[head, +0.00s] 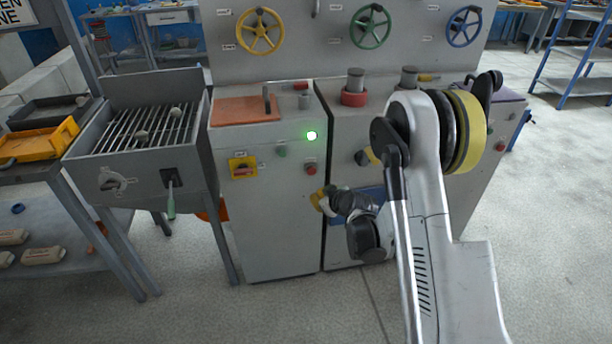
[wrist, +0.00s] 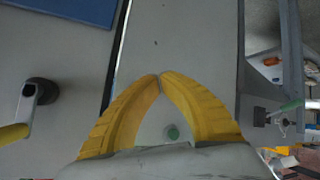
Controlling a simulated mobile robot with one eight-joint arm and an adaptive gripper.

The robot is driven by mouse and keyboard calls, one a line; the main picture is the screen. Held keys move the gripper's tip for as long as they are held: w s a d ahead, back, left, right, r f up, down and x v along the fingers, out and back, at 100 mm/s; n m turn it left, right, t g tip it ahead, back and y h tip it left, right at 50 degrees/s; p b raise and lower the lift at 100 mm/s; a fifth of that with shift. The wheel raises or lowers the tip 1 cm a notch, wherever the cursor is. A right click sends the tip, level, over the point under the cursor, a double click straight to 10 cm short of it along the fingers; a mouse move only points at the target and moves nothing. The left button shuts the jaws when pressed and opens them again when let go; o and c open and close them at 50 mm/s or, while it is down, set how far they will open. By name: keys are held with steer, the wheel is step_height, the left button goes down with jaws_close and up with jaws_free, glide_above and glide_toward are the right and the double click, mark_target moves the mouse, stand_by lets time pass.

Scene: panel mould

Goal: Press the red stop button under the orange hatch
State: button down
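The orange hatch (head: 240,111) lies closed and flat on top of the left grey cabinet, with a dark upright handle (head: 266,99) near its right edge. Anything under the hatch is hidden, so no stop button shows there. My gripper (head: 320,201) hangs in front of the cabinets, below and to the right of the hatch. In the wrist view, the yellow fingers (wrist: 159,76) meet at their tips and hold nothing. A separate red button (head: 311,169) sits on the left cabinet's front.
A green light (head: 312,135) glows beside the hatch. A green button (head: 282,151) and a yellow-plated red switch (head: 243,167) are on the front. Red-collared post (head: 354,88) stands to the right. A grill (head: 145,130) stands left. Handwheels (head: 260,31) line the back panel.

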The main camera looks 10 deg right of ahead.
mark_target(312, 171)
steer(key=shift+a+f, duration=0.1)
steer(key=shift+f, duration=0.35)
steer(key=shift+w, duration=0.1)
steer(key=shift+w, duration=4.3)
steer(key=shift+w, duration=0.1)
steer(key=shift+w, duration=0.35)
steer(key=shift+w, duration=0.45)
steer(key=shift+s, duration=0.9)
